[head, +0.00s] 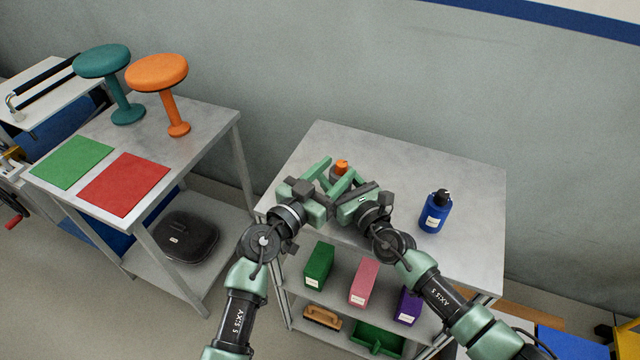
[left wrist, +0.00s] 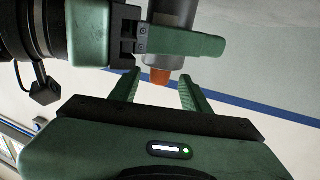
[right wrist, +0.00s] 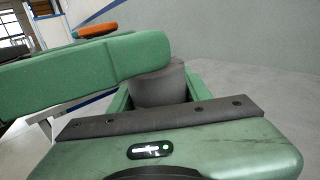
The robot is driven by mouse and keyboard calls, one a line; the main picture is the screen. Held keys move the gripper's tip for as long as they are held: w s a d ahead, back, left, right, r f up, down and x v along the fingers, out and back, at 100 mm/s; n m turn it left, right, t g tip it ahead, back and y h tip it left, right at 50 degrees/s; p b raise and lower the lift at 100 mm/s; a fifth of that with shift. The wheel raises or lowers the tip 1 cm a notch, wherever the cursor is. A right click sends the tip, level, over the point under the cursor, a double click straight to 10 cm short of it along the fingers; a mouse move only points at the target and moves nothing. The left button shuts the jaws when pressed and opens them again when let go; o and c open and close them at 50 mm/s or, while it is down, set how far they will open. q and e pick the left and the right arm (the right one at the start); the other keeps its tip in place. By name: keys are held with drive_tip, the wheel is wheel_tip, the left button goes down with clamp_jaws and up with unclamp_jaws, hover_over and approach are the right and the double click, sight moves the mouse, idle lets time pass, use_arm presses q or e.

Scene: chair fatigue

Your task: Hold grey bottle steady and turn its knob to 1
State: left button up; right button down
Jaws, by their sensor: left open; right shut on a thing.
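The grey bottle shows in the left wrist view (left wrist: 172,14) and the right wrist view (right wrist: 160,86); in the head view the grippers mostly hide it. Its orange knob (head: 342,166) sits on top and also shows in the left wrist view (left wrist: 160,76). My right gripper (right wrist: 158,92) is shut on the bottle's grey body. My left gripper (left wrist: 158,86) is open, its fingers on either side of the knob in the left wrist view; I cannot tell whether they touch it. The knob's markings are too small to read.
A blue bottle (head: 435,212) with a black top stands to the right on the grey table (head: 470,175). Green, pink and purple boxes stand on the shelf below. A side table (head: 200,125) at left holds two stools and coloured mats. The table's back is clear.

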use_arm(q)
drive_tip(key=v, duration=0.6)
drive_tip(key=shift+s, duration=0.15)
wheel_tip(320, 180, up, 7)
drive_tip(key=d+m+t+h, duration=0.1)
drive_tip(key=d+t+h, duration=0.1)
drive_tip(key=h, duration=0.1)
drive_tip(key=n+g+y, duration=0.1)
drive_tip(key=g+y, duration=0.1)
drive_tip(key=y, duration=0.1)
approach(345, 162)
drive_tip(key=x, duration=1.2)
drive_tip(key=shift+w+f, duration=0.25)
drive_tip(key=shift+f, duration=0.1)
